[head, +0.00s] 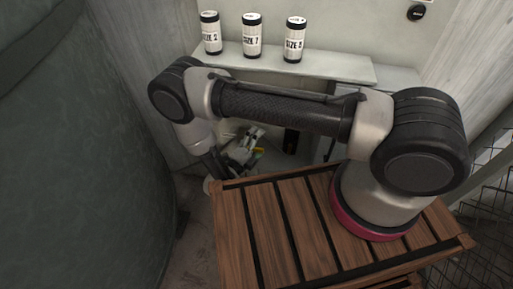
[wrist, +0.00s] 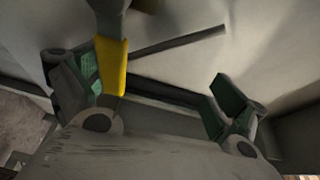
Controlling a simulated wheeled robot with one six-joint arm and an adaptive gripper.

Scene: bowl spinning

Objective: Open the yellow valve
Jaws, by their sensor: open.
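The yellow valve handle (wrist: 112,66) shows in the wrist view as a flat yellow lever hanging from a dark grey fitting at the top. My gripper (wrist: 158,88) is open, with its green-padded fingers wide apart. The lever lies beside the left finger and overlaps its edge in the picture; I cannot tell whether they touch. Nothing is held between the fingers. In the head view my gripper (head: 240,150) is low beyond the wooden top, and only a small yellow patch (head: 259,151) shows beside it. The rest of the valve is hidden there.
A pale shelf (head: 330,69) at the back holds three canisters (head: 252,36). A large dark rounded tank (head: 85,150) fills the left side. A slatted wooden top (head: 285,230) is in front, with wire mesh (head: 490,200) at right. A dark bar (wrist: 180,42) lies behind the lever.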

